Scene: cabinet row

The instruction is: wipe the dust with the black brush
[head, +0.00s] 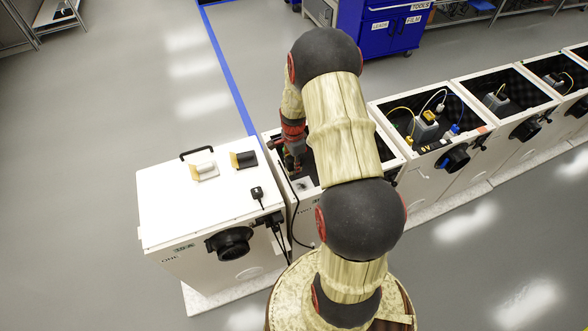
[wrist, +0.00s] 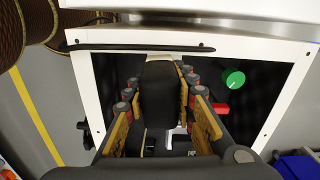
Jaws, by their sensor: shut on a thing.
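My gripper (head: 293,160) reaches down at the second cabinet from the left, partly hidden by my arm in the head view. In the wrist view my gripper (wrist: 161,90) is shut on a dark, rounded long piece, which appears to be the black brush (wrist: 160,75). A pale part shows at its far end; its lower end is hidden between the fingers. A small grey speckled patch (head: 303,184) shows on the cabinet's near white top edge; I cannot tell if it is the dust.
A closed white cabinet (head: 165,215) stands left, with two small block-like items (head: 243,160) and a black plug (head: 257,193) on top. Inside the open cabinet are a green knob (wrist: 233,78) and a red part (wrist: 221,108). More open cabinets (head: 430,130) run right.

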